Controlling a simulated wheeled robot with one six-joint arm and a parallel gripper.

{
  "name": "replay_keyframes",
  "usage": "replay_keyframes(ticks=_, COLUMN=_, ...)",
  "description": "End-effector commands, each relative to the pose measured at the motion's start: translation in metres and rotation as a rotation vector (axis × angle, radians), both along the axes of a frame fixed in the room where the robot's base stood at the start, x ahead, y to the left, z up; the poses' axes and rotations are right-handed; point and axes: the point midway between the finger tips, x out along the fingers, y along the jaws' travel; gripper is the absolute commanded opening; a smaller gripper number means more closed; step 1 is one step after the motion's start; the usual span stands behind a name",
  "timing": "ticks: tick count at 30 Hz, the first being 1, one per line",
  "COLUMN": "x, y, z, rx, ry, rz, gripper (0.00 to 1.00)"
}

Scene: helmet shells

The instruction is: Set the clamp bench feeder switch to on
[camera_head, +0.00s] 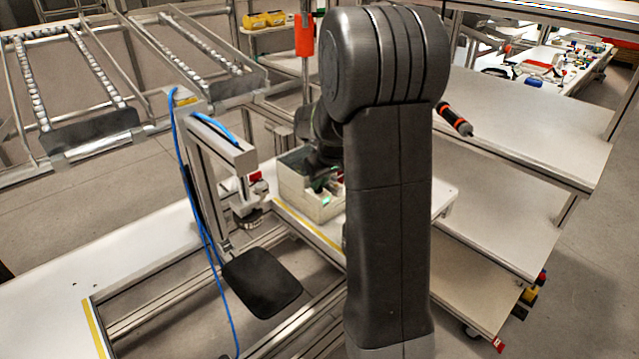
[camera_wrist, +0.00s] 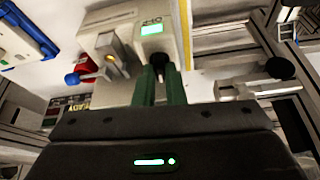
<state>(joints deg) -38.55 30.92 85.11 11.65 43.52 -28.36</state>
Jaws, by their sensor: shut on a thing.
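My gripper (camera_wrist: 165,75) has two green fingers shut on a small dark knob (camera_wrist: 158,68), apparently the feeder switch. The knob sits at the near face of a light box, the feeder (camera_wrist: 130,22), with a lit green display (camera_wrist: 152,29). Lettering beside the display is too small to read surely. The fingers cover most of the knob, so I cannot tell its setting. In the head view my gripper (camera_head: 320,184) reaches down at the pale box (camera_head: 310,206) on the bench, and my arm hides much of it.
A metal clamp frame (camera_head: 232,155) with a blue hose (camera_head: 200,225) stands left of the box, with a black pad (camera_head: 262,282) below. White shelves (camera_head: 510,130) stand right.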

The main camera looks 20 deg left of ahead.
Motion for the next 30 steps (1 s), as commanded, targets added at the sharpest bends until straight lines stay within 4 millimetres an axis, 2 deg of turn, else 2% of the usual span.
replay_keyframes(ticks=7, x=0.0017, y=-0.0008, z=-0.0009, rx=0.001, ry=-0.001, rz=0.126, gripper=0.0)
replay_keyframes(ticks=18, x=0.0013, y=-0.0006, z=0.0003, rx=0.001, ry=-0.001, rz=0.15, gripper=0.0)
replay_keyframes(ticks=19, x=0.0013, y=-0.0006, z=0.0003, rx=0.001, ry=-0.001, rz=0.15, gripper=0.12)
replay_keyframes(ticks=22, x=0.0013, y=-0.0006, z=0.0003, rx=0.0, ry=-0.001, rz=0.149, gripper=0.32)
replay_keyframes(ticks=30, x=0.0012, y=-0.0007, z=0.0005, rx=0.001, ry=-0.001, rz=0.148, gripper=0.32)
